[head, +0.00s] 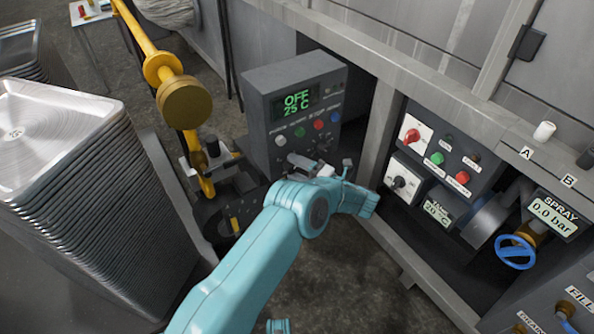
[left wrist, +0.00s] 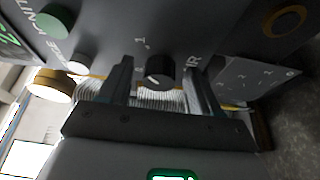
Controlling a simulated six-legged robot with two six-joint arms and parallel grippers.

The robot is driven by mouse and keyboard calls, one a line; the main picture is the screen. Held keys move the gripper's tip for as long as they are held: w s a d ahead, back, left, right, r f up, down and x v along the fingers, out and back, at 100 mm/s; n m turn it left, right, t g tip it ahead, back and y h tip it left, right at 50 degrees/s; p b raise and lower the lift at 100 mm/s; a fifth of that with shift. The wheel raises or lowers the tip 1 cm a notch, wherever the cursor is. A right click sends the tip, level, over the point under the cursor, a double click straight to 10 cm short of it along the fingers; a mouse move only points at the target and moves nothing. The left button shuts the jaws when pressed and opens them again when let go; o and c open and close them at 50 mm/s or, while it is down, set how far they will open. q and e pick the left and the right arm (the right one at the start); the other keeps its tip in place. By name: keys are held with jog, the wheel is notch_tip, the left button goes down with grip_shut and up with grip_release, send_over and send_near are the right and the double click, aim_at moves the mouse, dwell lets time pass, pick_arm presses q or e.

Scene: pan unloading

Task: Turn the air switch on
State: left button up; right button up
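The air switch is a small black knob (left wrist: 160,72) with a pale pointer mark, on the grey control box (head: 290,90). The letters "IR" show beside it in the left wrist view, and a "1" mark is on its other side. My left gripper (left wrist: 160,85) is open, with one finger on each side of the knob and gaps between. In the head view my left gripper (head: 312,165) is at the lower front of the box, and the knob is hard to make out there. The display reads OFF, 25 C.
Coloured buttons line the box above the knob; a green button (left wrist: 53,22) and a white button (left wrist: 78,65) show close by. A stack of metal trays (head: 90,190) stands left. A yellow pipe (head: 185,100) rises beside the box. A second panel (head: 450,150) and blue valve wheel (head: 516,252) are right.

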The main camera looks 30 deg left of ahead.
pick_arm(q)
jog(key=s+d+r+n+t+h+p, duration=0.3)
jog(key=d+r+n+p, duration=0.1)
jog(key=d+n+p, duration=0.3)
jog(key=s+d+r+n+t+h+p, duration=0.2)
jog(key=s+d+r+n+h+p, duration=0.15)
jog(key=d+n+p, duration=0.3)
jog(key=s+d+f+n+g+h+p, duration=0.2)
jog(key=s+n+g+h+p, duration=0.4)
jog(key=s, duration=1.2)
jog(key=d+g+h+p, duration=0.1)
jog(key=g+p, duration=0.1)
jog(key=p, duration=0.1)
jog(key=shift+s+d+f, duration=0.2)
jog(key=shift+s, duration=0.1)
jog(key=shift+n, duration=0.25)
